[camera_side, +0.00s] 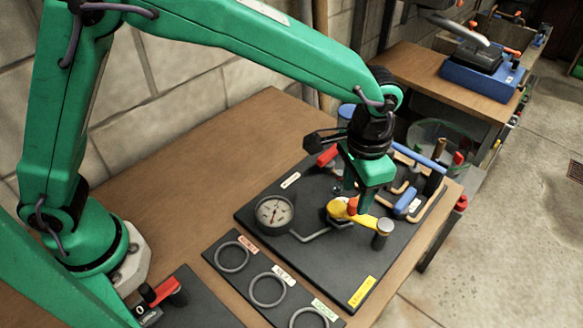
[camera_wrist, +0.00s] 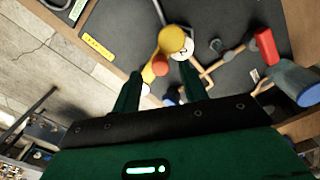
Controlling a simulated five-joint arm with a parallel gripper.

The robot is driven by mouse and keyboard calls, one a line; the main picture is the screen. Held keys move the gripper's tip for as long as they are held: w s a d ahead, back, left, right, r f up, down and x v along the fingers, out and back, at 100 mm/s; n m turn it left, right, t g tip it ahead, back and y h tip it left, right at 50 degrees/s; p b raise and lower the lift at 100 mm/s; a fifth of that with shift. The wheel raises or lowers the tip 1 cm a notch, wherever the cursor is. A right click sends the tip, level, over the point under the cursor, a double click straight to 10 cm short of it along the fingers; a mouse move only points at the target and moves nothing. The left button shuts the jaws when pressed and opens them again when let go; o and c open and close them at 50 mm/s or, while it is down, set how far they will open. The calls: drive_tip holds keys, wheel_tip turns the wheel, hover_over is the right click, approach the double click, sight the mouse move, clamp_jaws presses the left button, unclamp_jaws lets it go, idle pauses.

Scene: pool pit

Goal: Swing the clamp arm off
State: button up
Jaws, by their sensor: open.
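The yellow clamp arm (camera_side: 367,219) lies low over the dark board, with an orange-red knob (camera_side: 352,205) on it. Its one end is near a pale round fitting, and its other end reaches towards a grey post (camera_side: 383,232). My gripper (camera_side: 358,193) hangs just above the arm, pointing down. In the wrist view, my open gripper (camera_wrist: 158,78) has one finger on each side, with the yellow arm (camera_wrist: 171,41) and the knob (camera_wrist: 160,64) between and just beyond the tips. Nothing is held. Whether a finger touches the arm, I cannot tell.
A pressure gauge (camera_side: 274,213) and bent pipe sit left of the arm. Blue and red handles and copper pipes (camera_side: 403,186) stand close behind and right. A panel with several rings (camera_side: 267,289) lies in front. The wooden table's (camera_side: 190,190) left part is clear.

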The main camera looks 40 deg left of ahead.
drive_tip(key=shift+f, duration=1.25)
clamp_jaws()
